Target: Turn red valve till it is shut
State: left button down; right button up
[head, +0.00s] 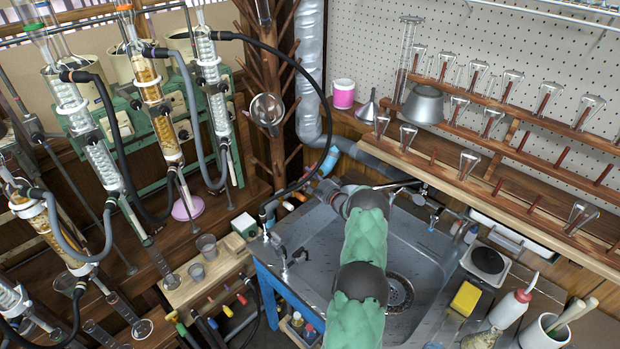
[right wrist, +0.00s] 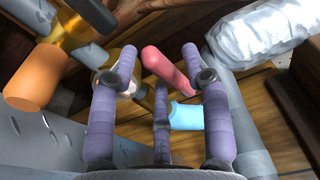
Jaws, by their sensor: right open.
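The red valve handle (right wrist: 165,68) shows in the right wrist view as a rounded red lever, slanting between the tips of my right gripper's purple fingers. My right gripper (right wrist: 159,54) is open, with its fingers on either side of the handle; I see no firm grip on it. In the head view my right gripper (head: 326,188) is at the back left corner of the sink, at the end of the green-sleeved arm. There the red handle cannot be made out clearly behind the gripper and hoses. My left gripper is not in view.
A blue handle (right wrist: 187,115) and an orange handle (right wrist: 36,77) lie close around the red one. A silver duct (right wrist: 258,35) is at the upper right. The metal sink (head: 425,255) lies below my arm. Glass condensers with hoses crowd the left.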

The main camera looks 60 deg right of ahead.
jog(key=v, duration=1.2)
